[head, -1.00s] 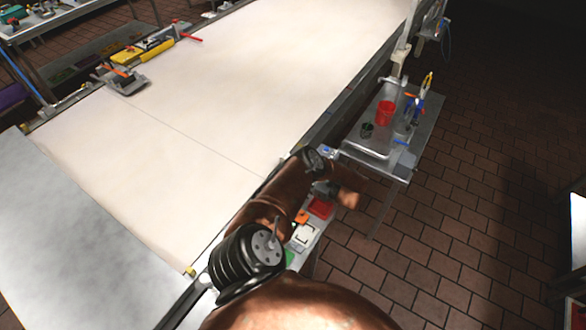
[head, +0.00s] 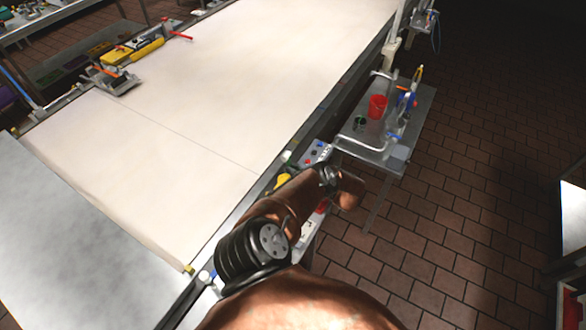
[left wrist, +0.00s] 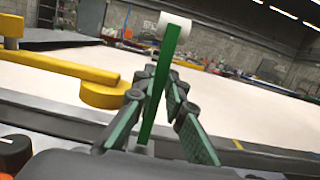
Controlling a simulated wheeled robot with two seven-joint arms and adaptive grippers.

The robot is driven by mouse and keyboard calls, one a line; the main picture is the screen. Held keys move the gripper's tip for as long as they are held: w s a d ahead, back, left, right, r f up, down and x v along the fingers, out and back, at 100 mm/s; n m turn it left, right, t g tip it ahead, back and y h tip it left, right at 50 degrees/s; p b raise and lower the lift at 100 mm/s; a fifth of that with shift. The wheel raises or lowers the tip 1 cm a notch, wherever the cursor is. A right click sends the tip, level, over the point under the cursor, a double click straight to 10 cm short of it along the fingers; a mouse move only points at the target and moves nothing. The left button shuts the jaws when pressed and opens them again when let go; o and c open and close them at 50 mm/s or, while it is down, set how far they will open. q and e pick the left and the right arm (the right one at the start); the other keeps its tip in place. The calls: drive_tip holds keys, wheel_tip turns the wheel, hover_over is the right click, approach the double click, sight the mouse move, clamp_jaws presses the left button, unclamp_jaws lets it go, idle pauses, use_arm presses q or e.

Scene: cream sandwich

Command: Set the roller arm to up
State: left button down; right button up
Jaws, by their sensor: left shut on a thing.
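A green roller arm (left wrist: 157,92) with a white roller (left wrist: 173,24) at its top end shows in the left wrist view. It stands nearly upright, leaning slightly right. My left gripper (left wrist: 161,84) has its green-padded fingers on either side of the bar and is shut on it below the roller. In the head view my left arm crosses the near edge of the belt, and its fingers cannot be made out there. The right gripper is in neither view.
A yellow lever (left wrist: 85,80) lies left of the bar in the left wrist view. A wide cream belt (head: 220,100) fills the middle. A control panel (head: 315,152) and a metal side table (head: 405,125) with a red cup (head: 377,106) stand right of it.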

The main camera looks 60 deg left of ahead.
use_arm(q)
drive_tip(key=c, duration=2)
unclamp_jaws()
drive_tip(key=shift+f, duration=0.15)
drive_tip(key=shift+o, duration=0.2)
drive_tip(key=v, duration=0.7)
drive_tip(key=shift+w+d, duration=0.2)
drive_tip(key=shift+d, duration=0.15)
drive_tip(key=shift+d, duration=0.1)
